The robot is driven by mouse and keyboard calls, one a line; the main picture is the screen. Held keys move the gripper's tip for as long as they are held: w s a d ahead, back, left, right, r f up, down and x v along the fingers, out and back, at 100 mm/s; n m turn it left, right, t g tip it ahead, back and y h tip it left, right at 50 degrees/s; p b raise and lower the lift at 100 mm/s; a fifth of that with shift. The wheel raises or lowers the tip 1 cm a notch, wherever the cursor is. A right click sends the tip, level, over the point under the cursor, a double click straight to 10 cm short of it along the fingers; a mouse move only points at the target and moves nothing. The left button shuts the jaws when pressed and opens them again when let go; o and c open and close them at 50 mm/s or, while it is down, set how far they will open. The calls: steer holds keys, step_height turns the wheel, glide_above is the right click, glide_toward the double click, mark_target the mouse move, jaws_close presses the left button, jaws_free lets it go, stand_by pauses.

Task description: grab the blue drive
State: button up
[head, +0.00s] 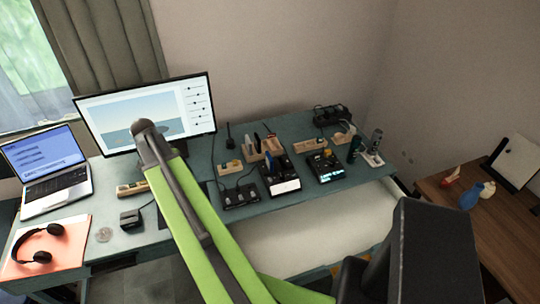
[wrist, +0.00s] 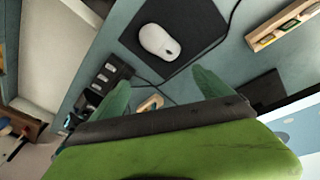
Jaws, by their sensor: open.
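I cannot pick out the blue drive with certainty. In the head view a small blue upright item (head: 268,160) shows by a black device at the middle of the desk; it is too small to tell what it is. A long wooden holder (wrist: 285,25) with several small items lies at the upper right of the wrist view. My gripper (wrist: 160,80) shows there with two green fingers spread apart and nothing between them. It is above the desk, with the holder off to the right. My green arm crosses the head view and hides part of the desk.
A white mouse (wrist: 160,42) lies on a black pad (wrist: 190,30). A monitor (head: 150,115), laptop (head: 45,170) and headphones (head: 38,243) stand at the left. Several black devices and wooden holders crowd the desk's middle and right. A brown table (head: 455,215) stands at the right.

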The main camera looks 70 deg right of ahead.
steer(key=s+d+r+m+g+p, duration=0.1)
steer(key=s+d+r+m, duration=0.25)
steer(key=s+d, duration=0.35)
steer(key=s+d+r+m+p, duration=0.2)
steer(key=s+d+m, duration=0.25)
steer(key=d, duration=0.45)
steer(key=m+g, duration=0.1)
steer(key=m, duration=0.3)
glide_toward(268, 157)
steer(key=shift+h, duration=0.3)
steer(key=b+x, duration=0.2)
steer(key=b, duration=0.1)
steer(key=b+x, duration=0.2)
steer(key=b, duration=0.2)
steer(key=b+x, duration=0.3)
steer(key=shift+w+f, duration=0.1)
steer(key=shift+w, duration=0.25)
steer(key=shift+s+d+f+n+b, duration=0.2)
steer(key=shift+n+b, duration=0.1)
steer(key=shift+b, duration=0.15)
steer(key=b+x, duration=0.5)
steer(key=shift+a+f, duration=0.25)
steer(key=shift+r, duration=0.2)
steer(key=c, duration=1.6)
steer(key=shift+r, duration=0.1)
